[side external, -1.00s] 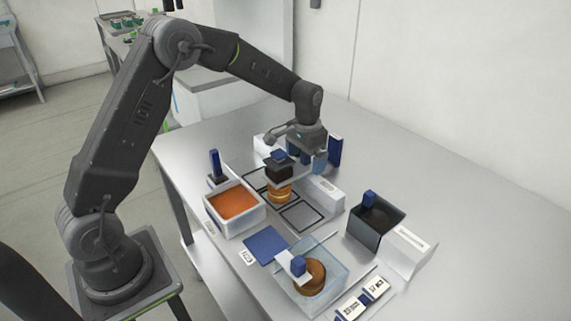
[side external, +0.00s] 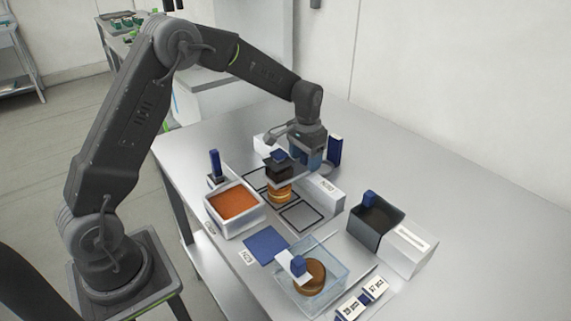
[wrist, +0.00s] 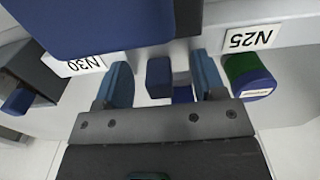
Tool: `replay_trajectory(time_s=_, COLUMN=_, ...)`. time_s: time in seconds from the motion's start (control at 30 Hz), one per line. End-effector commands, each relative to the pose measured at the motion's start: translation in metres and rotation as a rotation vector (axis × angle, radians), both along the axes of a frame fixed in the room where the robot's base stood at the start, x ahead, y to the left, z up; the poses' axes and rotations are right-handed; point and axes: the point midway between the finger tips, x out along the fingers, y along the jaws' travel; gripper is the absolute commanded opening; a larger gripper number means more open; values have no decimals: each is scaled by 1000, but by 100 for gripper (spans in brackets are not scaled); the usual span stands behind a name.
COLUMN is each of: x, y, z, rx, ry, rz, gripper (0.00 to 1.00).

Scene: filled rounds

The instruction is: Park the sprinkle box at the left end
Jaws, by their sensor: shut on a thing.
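The sprinkle box appears to be the dark box (side external: 276,171) with a blue knob, above a golden round (side external: 280,193) in the side view. A grey arm or plate at its side runs towards the white rail (side external: 325,187). My gripper (side external: 305,160) is over the rail, beside the box. The handle seems to belong to the sprinkle box; the join is hidden. Labels N30 (wrist: 82,65) and N25 (wrist: 249,39) show on either side.
A tray of orange filling (side external: 211,211) stands in front of the rail. A blue mat (side external: 262,243), a clear bin (side external: 335,285) with a brown round, and a dark bin (side external: 364,238) stand nearer. A tall blue block (side external: 335,150) stands close behind my gripper.

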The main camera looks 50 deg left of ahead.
Motion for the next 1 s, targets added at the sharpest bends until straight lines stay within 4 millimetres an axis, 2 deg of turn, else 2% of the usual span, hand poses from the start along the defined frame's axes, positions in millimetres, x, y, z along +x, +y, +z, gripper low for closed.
replay_trajectory(time_s=1.0, x=1, y=67, z=1, rx=1, ry=-3, rz=2, gripper=51)
